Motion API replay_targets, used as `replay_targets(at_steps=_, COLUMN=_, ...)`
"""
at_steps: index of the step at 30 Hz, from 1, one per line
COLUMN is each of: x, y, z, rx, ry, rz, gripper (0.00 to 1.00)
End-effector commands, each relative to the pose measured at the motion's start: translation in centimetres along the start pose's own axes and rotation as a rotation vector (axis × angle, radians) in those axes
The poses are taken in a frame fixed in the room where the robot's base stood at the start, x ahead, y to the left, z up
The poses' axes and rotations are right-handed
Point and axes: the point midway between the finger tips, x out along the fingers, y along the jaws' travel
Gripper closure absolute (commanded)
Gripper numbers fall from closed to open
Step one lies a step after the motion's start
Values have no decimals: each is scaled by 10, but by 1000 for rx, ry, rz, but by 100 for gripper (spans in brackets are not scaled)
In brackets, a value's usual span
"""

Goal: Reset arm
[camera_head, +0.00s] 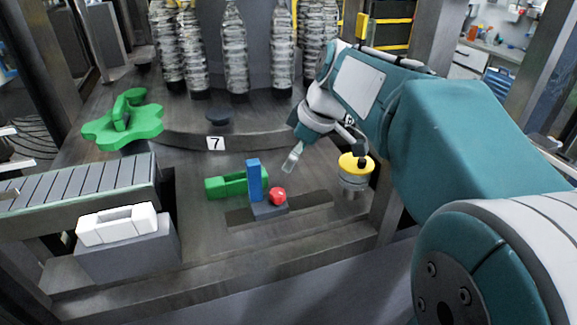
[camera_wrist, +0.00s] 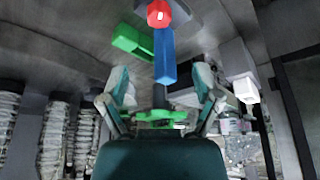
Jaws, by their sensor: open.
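My arm reaches in from the right in the head view, and my gripper (camera_head: 293,160) hangs above the dark machine deck. In the wrist view my gripper (camera_wrist: 163,104) has its two fingers spread wide with nothing between them. A blue upright block (camera_head: 254,180) stands on a small dark base in front of the gripper, with a red knob (camera_head: 278,196) beside it. Both also show in the wrist view, the blue block (camera_wrist: 165,58) and the red knob (camera_wrist: 158,13). My gripper is apart from them.
A green block (camera_head: 226,185) lies behind the blue one. A yellow-topped cylinder (camera_head: 355,168) stands to the right. A green star wheel (camera_head: 123,125) and a conveyor (camera_head: 85,185) are at the left, with a white handled part (camera_head: 117,226) in front. Clear bottles (camera_head: 235,50) line the back.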

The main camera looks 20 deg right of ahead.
Motion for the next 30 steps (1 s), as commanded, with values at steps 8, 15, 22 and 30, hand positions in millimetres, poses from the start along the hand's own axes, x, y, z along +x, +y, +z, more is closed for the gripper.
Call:
replay_targets(at_steps=8, x=-2, y=0, z=0, rx=0, ry=0, rz=0, gripper=18)
replay_targets(at_steps=15, x=-2, y=-4, z=1, rx=12, ry=-3, rz=6, gripper=18)
replay_targets(at_steps=22, x=-4, y=-52, z=22, rx=202, ry=-30, rz=95, gripper=18)
replay_targets(at_steps=30, x=6, y=-114, z=67, rx=489, ry=-8, rz=240, gripper=18)
